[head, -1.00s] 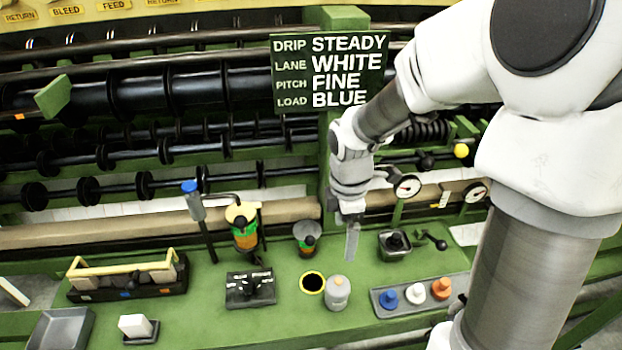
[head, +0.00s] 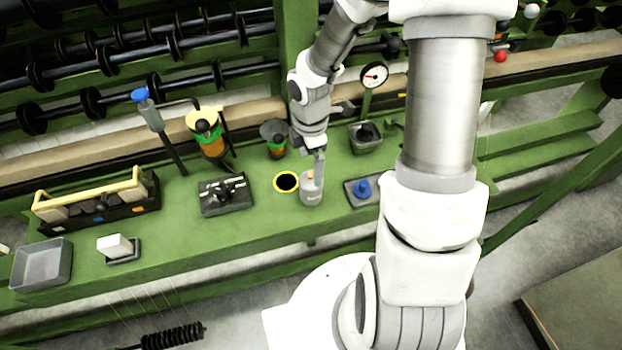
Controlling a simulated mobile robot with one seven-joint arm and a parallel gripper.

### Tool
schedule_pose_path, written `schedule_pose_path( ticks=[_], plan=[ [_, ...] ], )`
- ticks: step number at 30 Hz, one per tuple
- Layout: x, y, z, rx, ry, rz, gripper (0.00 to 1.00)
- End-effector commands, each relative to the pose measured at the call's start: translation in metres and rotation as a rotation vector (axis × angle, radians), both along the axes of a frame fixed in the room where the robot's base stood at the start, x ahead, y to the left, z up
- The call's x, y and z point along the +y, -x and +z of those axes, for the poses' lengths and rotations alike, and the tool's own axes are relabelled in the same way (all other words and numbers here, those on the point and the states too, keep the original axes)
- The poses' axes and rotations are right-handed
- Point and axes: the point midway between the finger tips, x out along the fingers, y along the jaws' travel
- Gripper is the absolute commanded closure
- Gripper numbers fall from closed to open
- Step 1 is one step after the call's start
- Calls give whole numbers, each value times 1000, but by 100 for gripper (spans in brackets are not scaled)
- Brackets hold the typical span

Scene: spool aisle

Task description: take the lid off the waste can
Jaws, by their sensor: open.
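A small grey can (head: 311,190), which I take for the waste can, stands upright on the green bench just right of a yellow-rimmed dark hole (head: 286,182). Its front marking is too small to read. My gripper (head: 318,165) points down at the top of this can, its fingers overlapping the upper right of it in the head view. The jaws are open, though the gap is seen edge-on. The lid area is partly hidden by the fingers, and I cannot tell whether they touch it.
A square grey pot (head: 366,137) stands behind and right. A tray with a blue piece (head: 361,187) is right of the can, partly hidden by my arm.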

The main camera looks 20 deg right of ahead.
Motion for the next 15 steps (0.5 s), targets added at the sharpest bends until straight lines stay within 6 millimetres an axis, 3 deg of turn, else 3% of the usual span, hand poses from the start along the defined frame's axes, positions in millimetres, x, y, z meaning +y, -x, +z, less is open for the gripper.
schedule_pose_path(
  ticks=[7,15],
  plan=[
    [-1,0,-39,4,-1,0,0],
    [-1,0,-47,1,0,-1,0]
  ],
)
